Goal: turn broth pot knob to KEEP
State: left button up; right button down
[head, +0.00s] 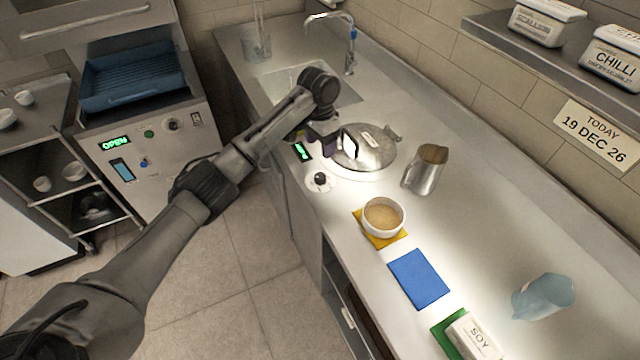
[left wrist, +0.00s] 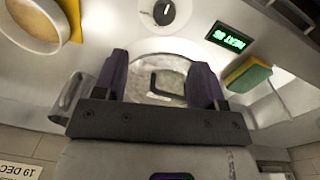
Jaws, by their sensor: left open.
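The broth pot knob (head: 320,180) is a dark dial on a pale round plate at the counter's front edge. It also shows in the left wrist view (left wrist: 164,12), at the top edge. The broth pot (head: 368,147) is sunk in the counter behind it, under a shiny metal lid with a handle. My left gripper (head: 334,144) is open above the lid, apart from the knob. In the left wrist view, the lid handle (left wrist: 167,88) shows between its purple fingers. A green-lit display (head: 303,151) sits beside the knob; its text is too small to read surely. My right gripper is not in view.
A bowl (head: 383,216) of pale contents sits on a yellow mat in front. A blue mat (head: 418,278) and a SOY container (head: 473,337) lie nearer. A sink with a faucet (head: 349,50) is behind.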

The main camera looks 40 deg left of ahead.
aim_at(320, 176)
pick_arm(q)
notch_tip(320, 176, down, 11)
jog(key=shift+w+a+r+b, duration=0.1)
jog(key=shift+a+b, duration=0.05)
jog(key=shift+b, duration=1)
jog(key=shift+f, duration=1.1)
jog(key=shift+c, duration=0.3)
